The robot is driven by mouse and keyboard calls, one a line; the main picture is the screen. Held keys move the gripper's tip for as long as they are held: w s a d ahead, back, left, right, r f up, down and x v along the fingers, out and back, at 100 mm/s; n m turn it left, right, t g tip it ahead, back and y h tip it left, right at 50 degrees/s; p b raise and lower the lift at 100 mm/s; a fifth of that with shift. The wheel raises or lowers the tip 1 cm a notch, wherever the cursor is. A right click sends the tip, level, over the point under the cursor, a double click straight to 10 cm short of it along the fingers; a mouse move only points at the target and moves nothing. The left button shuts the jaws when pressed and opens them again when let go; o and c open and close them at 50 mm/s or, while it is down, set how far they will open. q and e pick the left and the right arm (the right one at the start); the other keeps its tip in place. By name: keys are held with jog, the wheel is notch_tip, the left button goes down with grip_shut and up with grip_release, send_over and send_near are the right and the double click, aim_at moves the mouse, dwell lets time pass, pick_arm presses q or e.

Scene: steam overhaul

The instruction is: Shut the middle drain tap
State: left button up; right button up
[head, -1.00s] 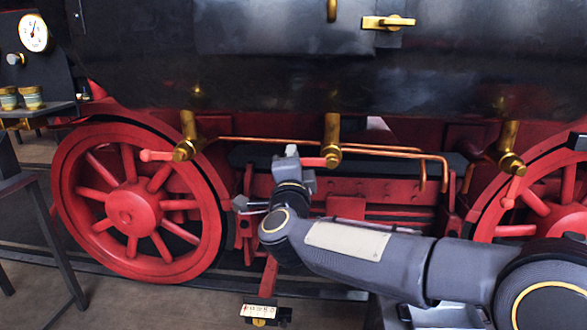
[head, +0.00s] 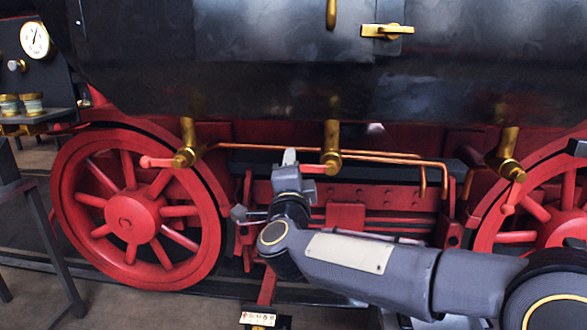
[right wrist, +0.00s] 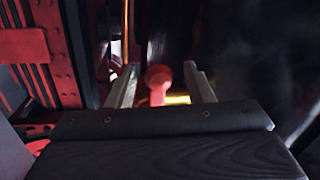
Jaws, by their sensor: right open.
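The middle drain tap (head: 332,155) is a brass pipe hanging below the dark boiler. Its red lever (head: 311,169) points left, roughly level. My right gripper (head: 290,158) is at the lever's left end. In the right wrist view, the red lever with its round knob (right wrist: 158,78) shows between the two open fingers of my right gripper (right wrist: 161,85), with brass behind it. Whether a finger touches the lever I cannot tell. My left gripper is not in view.
A left tap (head: 186,150) has its red lever pointing left. A right tap (head: 508,160) has its lever pointing down. Copper pipes (head: 400,160) run behind the middle tap. Red spoked wheels (head: 135,215) stand at both sides. A gauge (head: 36,40) is at upper left.

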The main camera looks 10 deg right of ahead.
jog(key=v, duration=0.7)
jog(key=shift+d, duration=0.15)
